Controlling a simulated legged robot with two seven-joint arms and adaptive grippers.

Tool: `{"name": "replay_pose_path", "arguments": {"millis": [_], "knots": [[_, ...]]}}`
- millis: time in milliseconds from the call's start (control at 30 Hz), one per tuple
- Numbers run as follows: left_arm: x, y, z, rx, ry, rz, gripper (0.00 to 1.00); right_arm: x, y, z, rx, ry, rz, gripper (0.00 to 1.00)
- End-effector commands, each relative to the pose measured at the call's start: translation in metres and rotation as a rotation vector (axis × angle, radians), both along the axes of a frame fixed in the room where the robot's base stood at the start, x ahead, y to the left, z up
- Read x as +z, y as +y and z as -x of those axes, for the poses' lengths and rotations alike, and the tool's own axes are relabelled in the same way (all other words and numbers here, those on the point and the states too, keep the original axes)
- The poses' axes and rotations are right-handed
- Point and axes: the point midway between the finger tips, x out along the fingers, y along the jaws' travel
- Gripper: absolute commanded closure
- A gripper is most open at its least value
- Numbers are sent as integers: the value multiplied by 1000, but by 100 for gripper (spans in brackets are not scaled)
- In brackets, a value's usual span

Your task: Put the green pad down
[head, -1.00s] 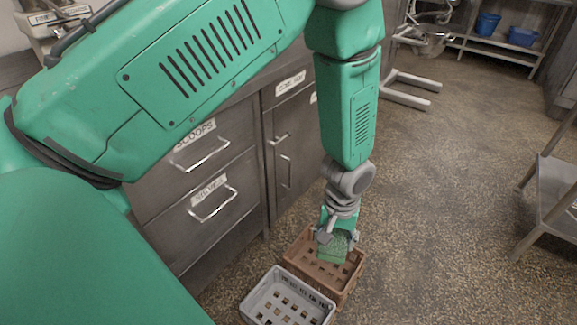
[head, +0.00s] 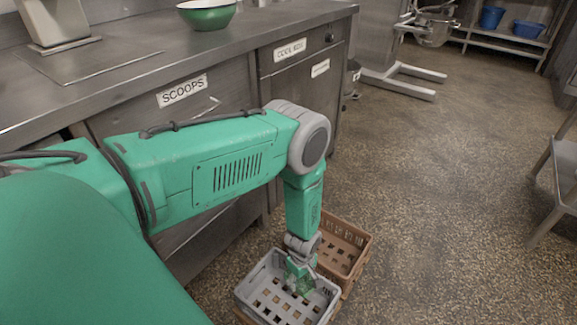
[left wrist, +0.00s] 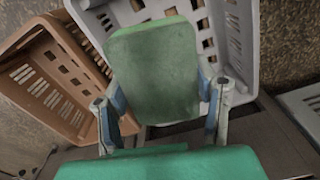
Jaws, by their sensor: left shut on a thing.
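The green pad (left wrist: 155,70) is a flat block with rounded corners. My left gripper (left wrist: 162,105) is shut on it, with one finger at each side, in the left wrist view. In the head view the left gripper (head: 301,280) points down over the grey crate (head: 250,300), and the pad (head: 302,287) is small and partly hidden by the gripper. The grey crate also shows behind the pad in the left wrist view (left wrist: 245,50). I cannot tell whether the pad touches the crate. My right gripper is not in view.
A brown crate (head: 358,240) stands right beside the grey one, toward the back. A steel counter (head: 130,75) with drawers runs along the left, with a green bowl (head: 207,14) on top. The floor (head: 440,220) to the right is clear up to a metal stand (head: 562,170).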

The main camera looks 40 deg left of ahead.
Motion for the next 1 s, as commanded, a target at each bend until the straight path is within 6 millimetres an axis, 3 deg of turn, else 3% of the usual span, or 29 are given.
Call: {"name": "replay_pose_path", "arguments": {"millis": [33,200,433,700,867,1000], "knots": [[-25,8,7,44,2,0,78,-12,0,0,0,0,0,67],[-65,23,21,150,1,3,78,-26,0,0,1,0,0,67],[-92,30,28,205,-2,1,78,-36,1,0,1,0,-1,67],[-141,29,29,204,0,1,78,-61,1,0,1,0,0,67],[-150,30,28,205,-1,2,78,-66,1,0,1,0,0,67],[-170,30,28,203,-1,2,78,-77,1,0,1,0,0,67]]}}
